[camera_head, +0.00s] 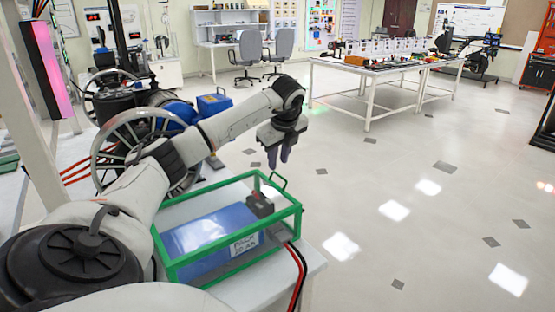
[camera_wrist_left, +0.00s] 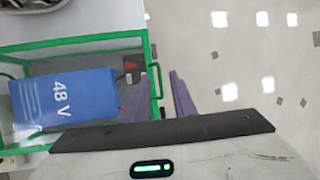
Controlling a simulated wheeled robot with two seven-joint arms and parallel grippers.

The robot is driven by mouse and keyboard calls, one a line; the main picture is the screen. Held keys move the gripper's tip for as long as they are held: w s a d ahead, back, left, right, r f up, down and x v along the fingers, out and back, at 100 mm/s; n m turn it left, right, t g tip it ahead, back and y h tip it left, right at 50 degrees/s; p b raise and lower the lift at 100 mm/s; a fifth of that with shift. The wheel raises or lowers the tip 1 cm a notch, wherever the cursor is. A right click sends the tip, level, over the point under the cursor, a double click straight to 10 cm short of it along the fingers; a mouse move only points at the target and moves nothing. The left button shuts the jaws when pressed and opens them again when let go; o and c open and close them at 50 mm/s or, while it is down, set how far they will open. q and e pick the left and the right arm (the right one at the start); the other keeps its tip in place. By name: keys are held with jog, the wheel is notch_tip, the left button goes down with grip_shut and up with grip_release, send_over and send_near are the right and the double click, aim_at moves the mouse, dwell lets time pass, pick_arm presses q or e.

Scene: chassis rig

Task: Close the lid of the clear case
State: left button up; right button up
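The clear case (camera_head: 168,270) has a green frame and see-through walls, and it sits on the white bench at lower centre in the head view. It also shows at left in the wrist view (camera_wrist_left: 75,43). A green handle (camera_head: 278,180) stands at its right edge. I cannot tell the lid from the frame, or whether it is open or shut. A blue battery (camera_head: 205,232) marked 48 V (camera_wrist_left: 65,98) lies inside. My left gripper (camera_head: 278,161) points down above the handle's side of the case. Its purple fingers (camera_wrist_left: 160,76) are apart, with nothing visibly held. My right gripper is out of view.
Red and black cables (camera_head: 296,268) hang over the white bench's edge (camera_head: 313,262). A wheeled frame (camera_head: 125,150) and a blue box (camera_head: 214,103) stand behind the case. Floor to the right is open, with a long table (camera_head: 350,72) farther back.

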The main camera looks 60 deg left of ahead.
pick_arm(q)
jog(key=v, duration=0.7)
jog(key=shift+r, duration=0.2)
jog(key=shift+d, duration=0.1)
